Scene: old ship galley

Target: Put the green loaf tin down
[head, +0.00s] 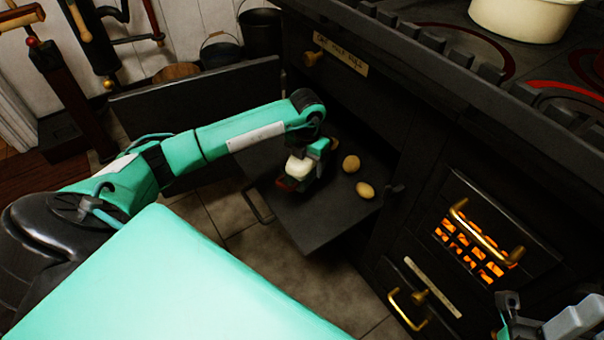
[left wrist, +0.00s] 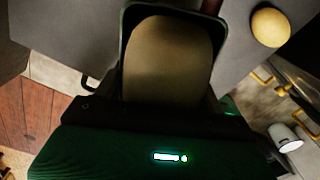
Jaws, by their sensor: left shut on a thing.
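The green loaf tin (left wrist: 125,62) shows in the left wrist view as a dark-rimmed tin with a pale brown loaf (left wrist: 170,60) filling it. My left gripper (head: 308,173) is shut on the tin, over the dark pulled-out oven shelf (head: 315,218). In the head view the gripper and wrist hide most of the tin, so I cannot tell whether its base touches the shelf. My right gripper (head: 508,310) is at the lower right edge of the head view, partly cut off, away from the shelf. Its jaw opening is unclear.
Two round tan items (head: 351,163) (head: 365,190) lie on the shelf right of my left gripper. The open oven door (head: 200,100) stands behind my arm. The firebox grate (head: 470,255) glows at the right. The shelf's front part is bare.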

